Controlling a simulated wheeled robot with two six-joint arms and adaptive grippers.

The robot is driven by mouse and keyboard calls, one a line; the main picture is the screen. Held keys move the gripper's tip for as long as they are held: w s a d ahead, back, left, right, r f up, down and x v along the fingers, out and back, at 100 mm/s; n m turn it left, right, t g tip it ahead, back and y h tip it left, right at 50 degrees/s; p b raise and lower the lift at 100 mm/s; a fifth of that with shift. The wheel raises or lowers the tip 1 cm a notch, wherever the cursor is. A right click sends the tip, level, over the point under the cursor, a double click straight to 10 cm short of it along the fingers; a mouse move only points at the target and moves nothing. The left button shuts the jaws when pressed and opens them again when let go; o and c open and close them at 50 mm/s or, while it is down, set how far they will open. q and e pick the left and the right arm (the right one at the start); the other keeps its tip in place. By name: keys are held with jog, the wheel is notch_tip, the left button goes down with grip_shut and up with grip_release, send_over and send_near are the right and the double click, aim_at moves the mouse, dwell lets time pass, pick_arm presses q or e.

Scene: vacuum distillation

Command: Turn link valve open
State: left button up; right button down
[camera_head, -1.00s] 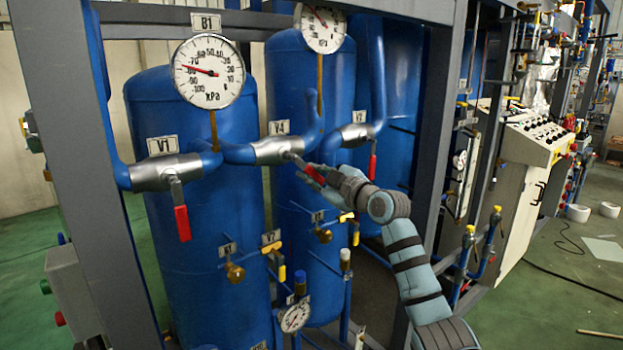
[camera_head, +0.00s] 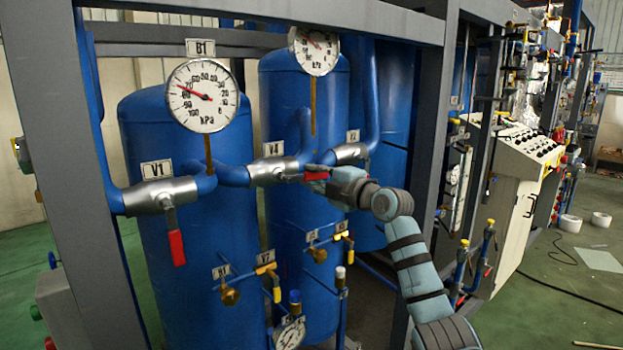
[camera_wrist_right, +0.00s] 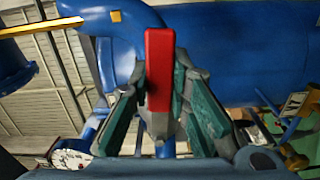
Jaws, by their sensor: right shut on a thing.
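The link valve V4 (camera_head: 268,171) is a silver valve body on the blue pipe between V1 and V2. Its red-tipped handle (camera_head: 312,176) points right, roughly level along the pipe. In the wrist view, the red handle (camera_wrist_right: 160,68) stands upright between the two fingers. My right gripper (camera_head: 326,180) is shut on this handle; in the wrist view the gripper (camera_wrist_right: 163,98) has a finger on each side of it. The far end of the handle is partly hidden by the gripper in the head view. My left gripper is not in view.
Valve V1 (camera_head: 160,195) at left has a red handle (camera_head: 177,248) hanging down. Valve V2 (camera_head: 347,153) is close behind my right gripper. Gauge B1 (camera_head: 203,95) stands above the pipe. A grey frame post (camera_head: 438,130) rises just right of my wrist.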

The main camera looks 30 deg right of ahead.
dwell(0.4)
jog(key=c, duration=1.5)
grip_release()
jog(key=s, duration=0.4)
jog(key=s+d, duration=0.1)
jog(key=s, duration=0.6)
jog(key=shift+s+d, duration=0.35)
jog(key=shift+d, duration=0.05)
jog(key=shift+s, duration=0.1)
